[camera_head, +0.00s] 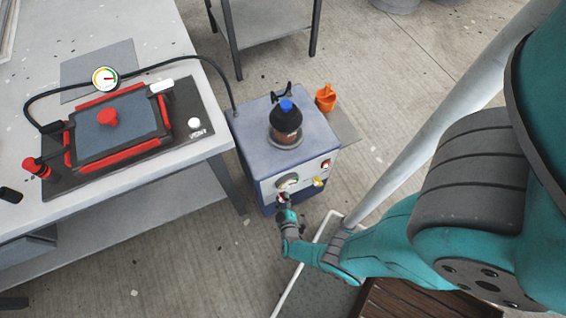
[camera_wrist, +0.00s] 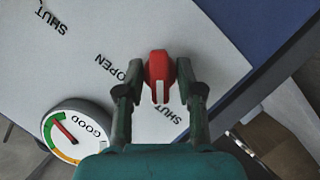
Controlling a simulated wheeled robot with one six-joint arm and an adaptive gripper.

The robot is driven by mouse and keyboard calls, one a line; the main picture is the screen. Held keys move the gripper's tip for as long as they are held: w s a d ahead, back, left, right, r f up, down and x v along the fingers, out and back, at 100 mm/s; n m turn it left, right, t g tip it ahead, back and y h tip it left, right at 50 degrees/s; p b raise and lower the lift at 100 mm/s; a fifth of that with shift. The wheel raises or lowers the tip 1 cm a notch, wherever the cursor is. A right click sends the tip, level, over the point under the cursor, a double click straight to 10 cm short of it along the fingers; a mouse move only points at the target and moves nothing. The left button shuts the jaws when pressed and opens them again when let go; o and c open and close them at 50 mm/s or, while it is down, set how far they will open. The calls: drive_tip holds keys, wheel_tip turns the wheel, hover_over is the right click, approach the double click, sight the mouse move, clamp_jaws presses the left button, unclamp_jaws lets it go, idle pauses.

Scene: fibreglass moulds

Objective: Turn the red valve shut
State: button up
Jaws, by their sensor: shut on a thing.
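The red valve (camera_wrist: 160,68) is a small knob with a white stripe on a pale panel in the wrist view. The stripe points down in the picture. The word OPEN lies to its left and the word SHUT below it. My gripper (camera_wrist: 160,80) is shut on the valve, one finger on each side. In the head view my gripper (camera_head: 286,205) is at the front panel of the blue machine (camera_head: 250,150) and mostly hides the valve.
A gauge marked GOOD (camera_wrist: 76,131) sits beside the valve. A yellow knob (camera_head: 319,182) is further right on the panel. A dark bottle (camera_head: 286,117) stands on top of the machine. A workbench (camera_head: 190,135) with a red-edged mould (camera_head: 85,133) stands at left.

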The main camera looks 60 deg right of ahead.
drive_tip(key=shift+w, duration=0.1)
idle(0.3)
drive_tip(key=o, duration=1.1)
drive_tip(key=shift+v, duration=6)
drive_tip(key=shift+a, duration=0.1)
